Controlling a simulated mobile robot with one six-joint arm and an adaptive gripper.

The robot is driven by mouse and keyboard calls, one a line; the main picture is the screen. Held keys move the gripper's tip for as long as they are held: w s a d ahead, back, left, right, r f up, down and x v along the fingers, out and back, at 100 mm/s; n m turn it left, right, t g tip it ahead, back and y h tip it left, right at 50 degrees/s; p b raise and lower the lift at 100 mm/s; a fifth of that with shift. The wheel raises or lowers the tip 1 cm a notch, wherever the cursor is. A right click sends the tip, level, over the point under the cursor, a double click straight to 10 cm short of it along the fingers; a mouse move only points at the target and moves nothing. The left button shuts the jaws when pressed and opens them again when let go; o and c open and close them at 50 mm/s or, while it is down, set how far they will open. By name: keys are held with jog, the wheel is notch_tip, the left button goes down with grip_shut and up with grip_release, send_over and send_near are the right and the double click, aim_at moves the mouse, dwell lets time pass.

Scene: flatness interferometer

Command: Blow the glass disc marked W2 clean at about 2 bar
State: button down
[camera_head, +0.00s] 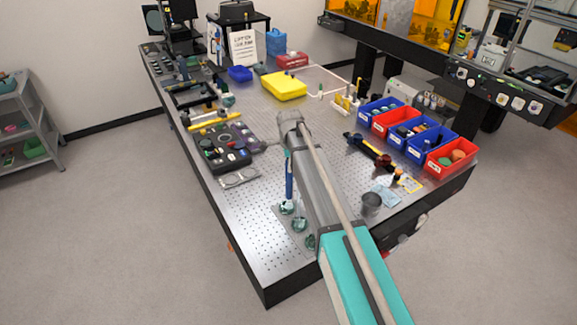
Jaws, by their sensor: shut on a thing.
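My arm reaches from the bottom right to the middle of the metal table (262,262). My gripper (279,146) is small and mostly hidden by my arm. It appears shut on a slim blue pen-like tool (289,178), which points down with its pale lower end over or near a glass disc (287,208). Contact cannot be told. More round glass pieces lie in a row, one in the middle (299,224) and one nearer (310,241), partly beside my arm. Their marks are too small to read, so I cannot tell which is W2. No pressure reading is legible.
A dark tray of round parts (228,157) stands left of my gripper. Blue and red bins (450,158) line the right edge, near a grey cup (371,204). A yellow case (284,86) lies farther back. The table's front left corner is bare.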

jog(key=shift+w+a, duration=0.25)
jog(key=shift+w, duration=0.1)
jog(key=shift+s+a, duration=0.65)
jog(key=shift+a, duration=0.35)
dwell(1.6)
jog(key=shift+s+d, duration=0.7)
jog(key=shift+s, duration=0.3)
dwell(0.5)
jog(key=shift+w+d, duration=0.15)
jog(key=shift+w, duration=0.7)
dwell(0.9)
dwell(0.7)
